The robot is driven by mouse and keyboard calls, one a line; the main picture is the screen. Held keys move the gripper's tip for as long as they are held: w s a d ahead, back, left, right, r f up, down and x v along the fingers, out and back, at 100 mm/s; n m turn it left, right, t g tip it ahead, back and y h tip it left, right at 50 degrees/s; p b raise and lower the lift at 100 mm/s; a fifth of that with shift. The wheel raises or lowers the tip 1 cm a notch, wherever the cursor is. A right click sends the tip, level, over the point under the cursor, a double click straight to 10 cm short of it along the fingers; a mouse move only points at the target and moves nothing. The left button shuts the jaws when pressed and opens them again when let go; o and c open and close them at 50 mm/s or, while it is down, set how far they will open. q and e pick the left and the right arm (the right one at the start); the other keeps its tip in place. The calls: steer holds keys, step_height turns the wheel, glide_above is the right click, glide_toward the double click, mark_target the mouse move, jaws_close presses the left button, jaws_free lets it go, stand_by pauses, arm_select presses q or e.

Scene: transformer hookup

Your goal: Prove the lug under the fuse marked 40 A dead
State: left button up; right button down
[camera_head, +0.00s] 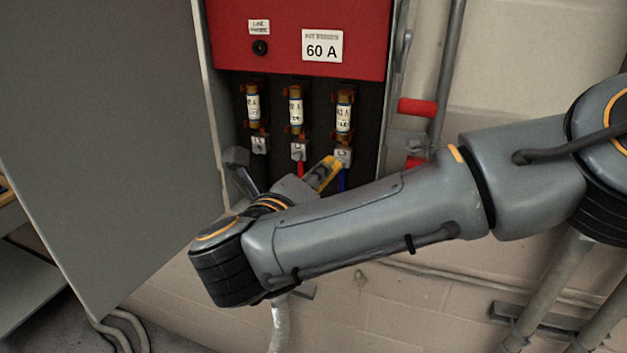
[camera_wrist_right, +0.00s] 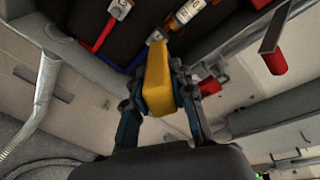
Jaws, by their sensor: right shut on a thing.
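Three fuses stand side by side in the open box: left (camera_head: 253,106), middle (camera_head: 296,111) and right (camera_head: 343,115). Their small labels are too blurred to read surely. Below them are the left lug (camera_head: 259,145), the middle lug (camera_head: 298,152) with a red wire, and the right lug (camera_head: 343,156) with a blue wire. My right gripper (camera_wrist_right: 155,92) is shut on a yellow tester (camera_wrist_right: 158,78), also seen in the head view (camera_head: 324,173). Its tip is at the right lug; I cannot tell whether they touch. My left gripper is not in view.
The red panel (camera_head: 278,38) marked 60 A is above the fuses. The open grey door (camera_head: 100,130) stands on the left. A red handle (camera_head: 417,107) and a conduit (camera_head: 446,75) are to the right of the box.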

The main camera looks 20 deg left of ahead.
steer(key=shift+w+b, duration=0.5)
steer(key=shift+w, duration=0.1)
stand_by(0.9)
steer(key=shift+b, duration=1.05)
stand_by(2.9)
